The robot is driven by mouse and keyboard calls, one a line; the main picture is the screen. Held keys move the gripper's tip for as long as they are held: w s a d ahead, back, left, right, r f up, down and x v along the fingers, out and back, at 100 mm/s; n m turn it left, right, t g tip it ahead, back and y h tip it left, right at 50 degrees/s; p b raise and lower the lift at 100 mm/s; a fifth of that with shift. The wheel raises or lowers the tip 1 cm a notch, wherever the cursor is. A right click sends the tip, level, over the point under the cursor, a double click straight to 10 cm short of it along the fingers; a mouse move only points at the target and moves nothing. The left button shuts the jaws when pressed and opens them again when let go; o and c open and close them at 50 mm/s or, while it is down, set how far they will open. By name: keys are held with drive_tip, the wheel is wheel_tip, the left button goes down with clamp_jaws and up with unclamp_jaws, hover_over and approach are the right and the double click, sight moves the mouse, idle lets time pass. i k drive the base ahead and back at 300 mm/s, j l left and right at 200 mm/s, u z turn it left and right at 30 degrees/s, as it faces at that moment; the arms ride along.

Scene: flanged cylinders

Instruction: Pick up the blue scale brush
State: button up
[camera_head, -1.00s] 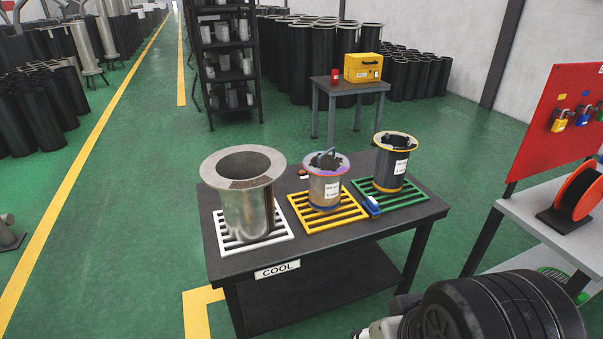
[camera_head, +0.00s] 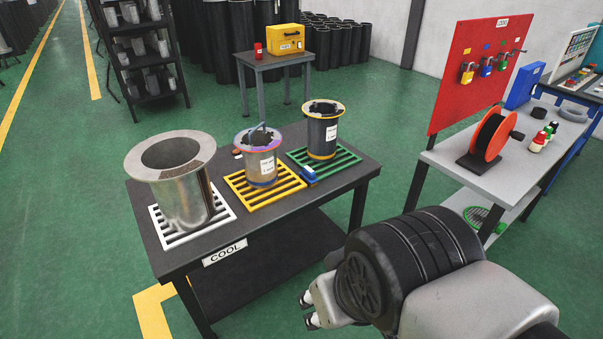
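The blue scale brush (camera_head: 309,175) appears as a small blue item on the dark table (camera_head: 222,254). It lies between the yellow grate (camera_head: 262,203) and the green grate (camera_head: 338,170), near their front edges. My gripper (camera_head: 308,311) is at the lower middle, in front of the table's right side and well apart from the brush. Its two fingertips show with a gap between them, and I see nothing in it. Part of my arm fills the lower right.
A wide steel flanged cylinder (camera_head: 183,199) stands on the white grate (camera_head: 161,234). Smaller cylinders stand on the yellow (camera_head: 265,164) and green grates (camera_head: 322,139). A grey bench (camera_head: 492,181) with an orange reel (camera_head: 490,138) and red lock board (camera_head: 470,60) is right.

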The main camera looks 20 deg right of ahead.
sight(308, 175)
drive_tip(key=i+l, duration=0.3)
drive_tip(key=i, duration=0.15)
drive_tip(key=i+l, duration=0.3)
drive_tip(key=i+l+z, duration=0.1)
drive_tip(key=i+l, duration=0.15)
drive_tip(key=i, duration=0.3)
drive_tip(key=i+l, duration=0.25)
drive_tip(key=i, duration=0.2)
